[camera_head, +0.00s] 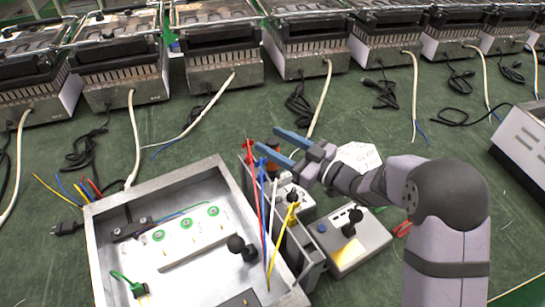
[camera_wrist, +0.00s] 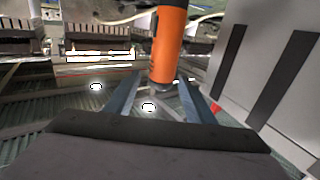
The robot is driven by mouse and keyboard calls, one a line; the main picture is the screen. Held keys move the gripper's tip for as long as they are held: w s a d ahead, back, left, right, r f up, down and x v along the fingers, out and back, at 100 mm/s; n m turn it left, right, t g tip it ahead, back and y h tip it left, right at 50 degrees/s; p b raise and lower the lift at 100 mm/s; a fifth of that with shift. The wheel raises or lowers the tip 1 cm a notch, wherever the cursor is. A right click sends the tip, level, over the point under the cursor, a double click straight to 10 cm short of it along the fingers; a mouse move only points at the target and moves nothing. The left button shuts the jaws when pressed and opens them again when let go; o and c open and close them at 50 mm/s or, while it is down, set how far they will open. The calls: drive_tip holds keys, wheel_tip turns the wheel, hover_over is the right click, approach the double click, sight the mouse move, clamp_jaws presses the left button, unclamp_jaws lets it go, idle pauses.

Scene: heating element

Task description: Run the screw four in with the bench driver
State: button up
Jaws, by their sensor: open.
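My gripper (camera_head: 266,140) is open, its two blue fingers apart beside the upright orange and black bench driver (camera_head: 272,163). In the wrist view the orange driver (camera_wrist: 171,45) stands upright ahead of the gripper (camera_wrist: 155,92), between the lines of the fingers. I cannot tell whether they touch it. The open metal housing (camera_head: 232,180) lies at the lower left in the head view. Inside are several green-ringed terminals (camera_head: 185,224) and a green wire (camera_head: 122,279) at a lower-left terminal. I cannot tell which is screw four.
Red, blue, white and yellow leads (camera_head: 264,210) stand at the housing's right edge. A grey box with a blue button (camera_head: 345,250) sits right of it. Grill units (camera_head: 220,65) line the back, with cables trailing over the green bench. A black knob (camera_head: 240,247) stands inside the housing.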

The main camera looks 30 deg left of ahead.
drive_tip(key=shift+w+a, duration=0.15)
drive_tip(key=shift+a, duration=1.05)
drive_tip(key=shift+w+a, duration=0.15)
drive_tip(key=shift+a, duration=1)
drive_tip(key=shift+c, duration=0.3)
clamp_jaws()
